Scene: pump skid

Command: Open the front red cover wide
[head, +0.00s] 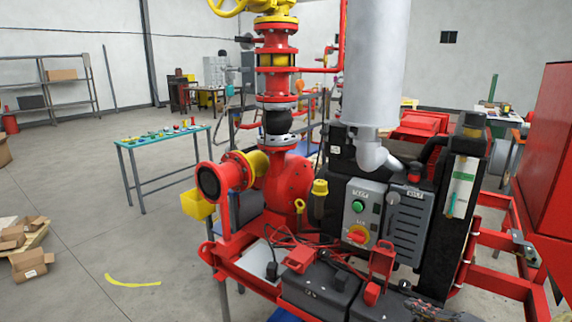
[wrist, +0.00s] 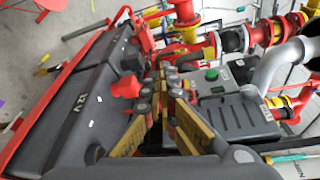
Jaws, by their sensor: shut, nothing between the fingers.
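Red covers sit on the black batteries. A red cover also shows in the wrist view (wrist: 127,87), on the black battery top left of my fingers. I cannot tell for sure which is the front cover. My gripper (wrist: 168,76) is shut and empty, its yellow-padded fingers to the right of the red cover and apart from it in the picture.
A grey control box (head: 362,212) with a green button and a red-yellow switch stands behind the batteries. Red cables (head: 290,238) and the red skid frame (head: 245,270) lie close by. A grey exhaust pipe (head: 375,155) rises above.

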